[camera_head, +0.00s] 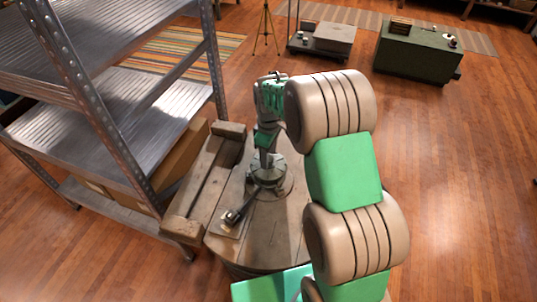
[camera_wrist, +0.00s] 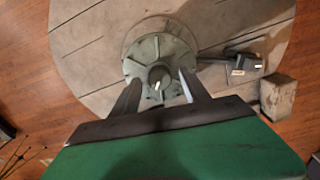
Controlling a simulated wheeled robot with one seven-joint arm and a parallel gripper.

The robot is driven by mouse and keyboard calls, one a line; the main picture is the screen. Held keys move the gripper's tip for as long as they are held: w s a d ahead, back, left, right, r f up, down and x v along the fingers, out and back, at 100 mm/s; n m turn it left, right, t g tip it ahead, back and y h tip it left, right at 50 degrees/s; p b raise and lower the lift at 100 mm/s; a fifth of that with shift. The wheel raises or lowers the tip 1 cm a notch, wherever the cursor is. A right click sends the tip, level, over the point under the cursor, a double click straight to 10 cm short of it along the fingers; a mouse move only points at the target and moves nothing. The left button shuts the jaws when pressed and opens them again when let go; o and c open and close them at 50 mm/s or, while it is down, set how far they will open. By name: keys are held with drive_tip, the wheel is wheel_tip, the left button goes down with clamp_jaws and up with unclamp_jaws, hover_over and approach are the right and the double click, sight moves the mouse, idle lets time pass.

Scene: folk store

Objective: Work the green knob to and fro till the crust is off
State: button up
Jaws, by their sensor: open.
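A round grey-green flanged piece with a dark centre hub, which looks like the green knob (camera_wrist: 146,50), sits on a round wooden top (camera_wrist: 88,48). In the head view the knob's grey-green disc (camera_head: 275,178) is partly hidden by my wrist. My gripper (camera_wrist: 160,80) is open, with its two dark fingers spread on either side of the hub, over the near part of the disc. I cannot tell whether the fingers touch it. In the head view the gripper (camera_head: 264,158) points down above the disc. Crust cannot be made out.
A dark lever-like piece (camera_head: 238,214) lies left of the knob on the wooden top (camera_head: 270,240). A heavy wooden beam frame (camera_head: 205,180) and a metal shelf rack (camera_head: 150,105) stand close on the left. A green chest (camera_head: 415,55) is far back; floor at right is clear.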

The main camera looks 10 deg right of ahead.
drive_tip(key=shift+f, duration=0.4)
drive_tip(key=shift+c, duration=0.2)
clamp_jaws()
